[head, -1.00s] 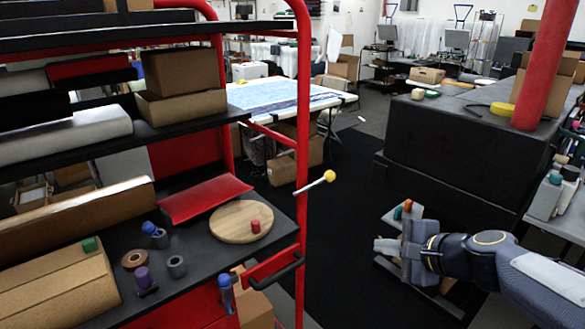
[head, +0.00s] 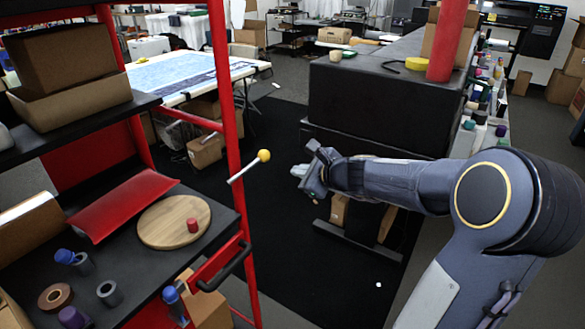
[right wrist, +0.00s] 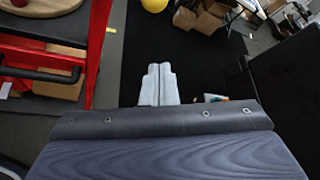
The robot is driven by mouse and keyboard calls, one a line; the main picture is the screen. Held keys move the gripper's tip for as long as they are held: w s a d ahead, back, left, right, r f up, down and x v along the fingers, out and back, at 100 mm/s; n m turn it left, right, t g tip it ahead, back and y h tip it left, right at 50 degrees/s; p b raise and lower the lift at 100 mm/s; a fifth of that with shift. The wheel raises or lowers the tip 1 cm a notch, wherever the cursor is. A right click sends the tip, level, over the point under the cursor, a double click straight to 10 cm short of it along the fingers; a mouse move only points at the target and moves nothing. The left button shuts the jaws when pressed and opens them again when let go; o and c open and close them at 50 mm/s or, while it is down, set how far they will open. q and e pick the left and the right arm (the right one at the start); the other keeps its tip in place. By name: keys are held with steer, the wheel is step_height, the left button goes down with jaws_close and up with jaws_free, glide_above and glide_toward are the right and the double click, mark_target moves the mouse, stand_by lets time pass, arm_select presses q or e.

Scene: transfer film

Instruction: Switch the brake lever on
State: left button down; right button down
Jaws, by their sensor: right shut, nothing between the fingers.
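The brake lever (head: 247,168) is a thin pale rod with a yellow ball on its end, sticking out from the red upright of the rack and slanting up to the right in the head view. Its yellow ball (right wrist: 154,5) is cut by the top edge of the right wrist view. My right gripper (head: 298,171) is a little right of and slightly below the ball in the head view, apart from it. Its two pale fingers are together and empty in the right wrist view (right wrist: 158,72). My left gripper is not in view.
The red rack (head: 232,130) stands on the left, with a black handle (head: 225,268) low on its side. Its shelf holds a round wooden board (head: 160,232) and several small items. A large black block (head: 360,100) stands behind my right arm. Dark floor lies between them.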

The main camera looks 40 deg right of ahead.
mark_target(249, 168)
steer(key=w+a+p, duration=0.2)
steer(key=w+a, duration=0.1)
steer(key=w, duration=0.4)
steer(key=shift+w, duration=0.15)
steer(key=shift+f, duration=0.1)
